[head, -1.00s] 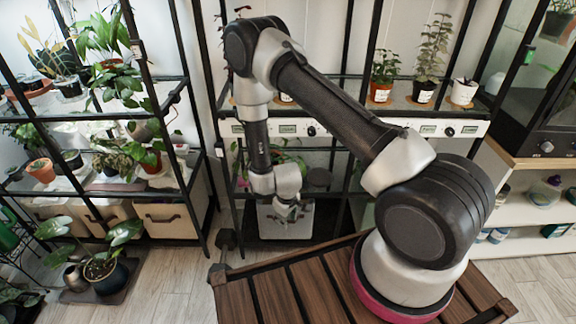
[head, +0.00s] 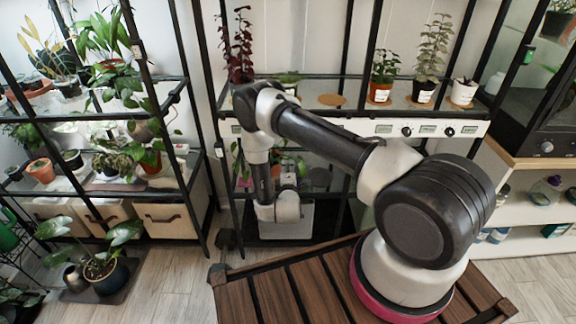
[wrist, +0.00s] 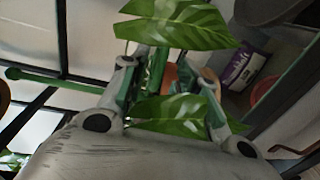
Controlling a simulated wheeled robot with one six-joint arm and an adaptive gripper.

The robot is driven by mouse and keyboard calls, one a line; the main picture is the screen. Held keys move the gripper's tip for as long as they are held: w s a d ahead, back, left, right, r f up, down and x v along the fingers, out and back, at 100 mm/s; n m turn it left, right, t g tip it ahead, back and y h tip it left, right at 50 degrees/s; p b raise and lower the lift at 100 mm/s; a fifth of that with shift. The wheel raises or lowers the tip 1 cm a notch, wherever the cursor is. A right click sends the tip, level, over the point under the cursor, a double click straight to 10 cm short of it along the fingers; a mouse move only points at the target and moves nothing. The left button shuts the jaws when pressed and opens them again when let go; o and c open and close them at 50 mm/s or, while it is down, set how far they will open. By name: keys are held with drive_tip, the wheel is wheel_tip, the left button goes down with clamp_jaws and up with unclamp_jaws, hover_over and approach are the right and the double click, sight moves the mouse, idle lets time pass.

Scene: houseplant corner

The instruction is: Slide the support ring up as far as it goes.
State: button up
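In the wrist view the two fingers of my gripper (wrist: 165,85) stand apart, with green leaves between and in front of them. A green leaf (wrist: 180,25) crosses above the fingertips and another leaf (wrist: 180,115) lies between the fingers. A green upright piece (wrist: 156,70) shows beside the left fingertip; I cannot tell whether it is part of the support. A thin green rod (wrist: 60,82) runs in from the left. I cannot make out the support ring. In the head view my wrist hides the gripper, at the lower part of the middle rack.
The middle rack has a glass shelf (head: 320,112) with a dark red plant (head: 238,50) and potted plants. A white bin (head: 300,222) stands below. A left rack holds more pots. In the wrist view a purple-labelled container (wrist: 243,68) lies to the right.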

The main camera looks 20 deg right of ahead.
sight(288, 164)
drive_tip(key=shift+x, duration=1.8)
drive_tip(key=shift+c, duration=0.5)
clamp_jaws()
